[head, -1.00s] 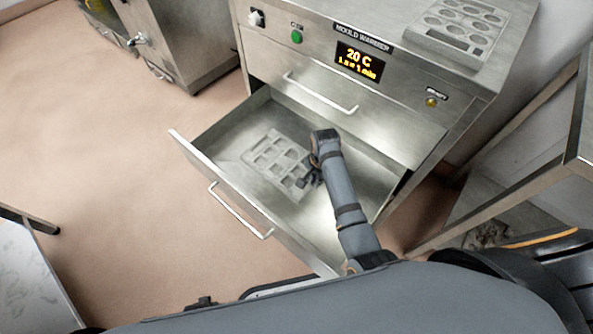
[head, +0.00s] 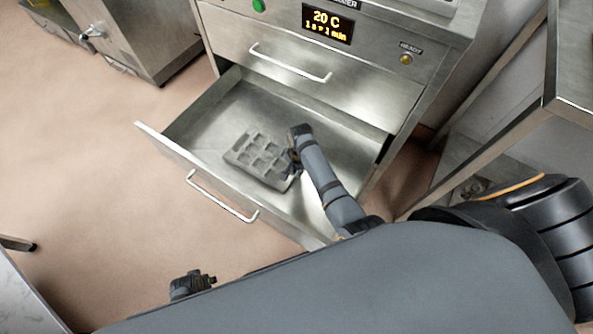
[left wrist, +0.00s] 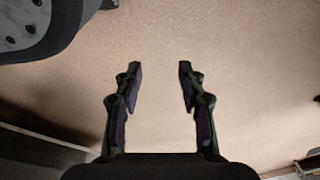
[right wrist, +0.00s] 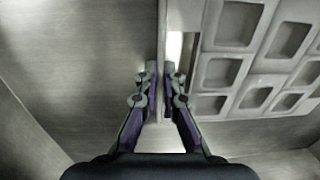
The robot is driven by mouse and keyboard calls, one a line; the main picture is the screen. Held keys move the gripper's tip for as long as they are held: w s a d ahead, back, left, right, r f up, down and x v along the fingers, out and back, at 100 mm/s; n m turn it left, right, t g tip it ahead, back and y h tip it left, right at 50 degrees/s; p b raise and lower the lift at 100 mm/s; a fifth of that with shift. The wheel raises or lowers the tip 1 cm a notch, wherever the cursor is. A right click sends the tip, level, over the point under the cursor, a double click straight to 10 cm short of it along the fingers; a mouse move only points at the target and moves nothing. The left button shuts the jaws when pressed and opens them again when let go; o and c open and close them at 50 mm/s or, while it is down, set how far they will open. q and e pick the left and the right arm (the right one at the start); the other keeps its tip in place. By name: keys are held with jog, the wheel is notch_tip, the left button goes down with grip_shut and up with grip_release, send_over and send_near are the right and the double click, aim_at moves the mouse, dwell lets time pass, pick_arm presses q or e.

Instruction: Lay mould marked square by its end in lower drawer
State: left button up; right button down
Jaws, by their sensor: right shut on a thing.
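The grey mould with square cavities (head: 256,153) is inside the pulled-out lower drawer (head: 214,112). Its cavities face up, and it looks roughly level. In the head view I cannot tell whether it touches the drawer floor. My right gripper (head: 292,168) is shut on the mould's near right end. In the right wrist view its fingers (right wrist: 162,98) pinch the rim of the mould (right wrist: 237,72). My left gripper (head: 207,279) is outside the drawer, near the bottom of the head view. In the left wrist view its fingers (left wrist: 160,75) are apart and empty over the floor.
The mould warmer's upper drawer (head: 285,70) is closed above the open one. The warmer's display (head: 327,22) reads 20 C. A steel table (head: 570,65) stands close on the right. A steel cabinet (head: 150,35) stands back left. The floor left of the drawer is clear.

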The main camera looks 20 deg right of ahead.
jog(key=shift+f, duration=0.1)
jog(key=c, duration=1.5)
grip_release()
pick_arm(q)
jog(key=s+a+f+p, duration=0.1)
jog(key=s+f+p, duration=0.2)
jog(key=s, duration=0.4)
jog(key=shift+p, duration=0.6)
pick_arm(e)
notch_tip(320, 180, up, 12)
jog(key=shift+s+d, duration=0.2)
jog(key=shift+s, duration=0.1)
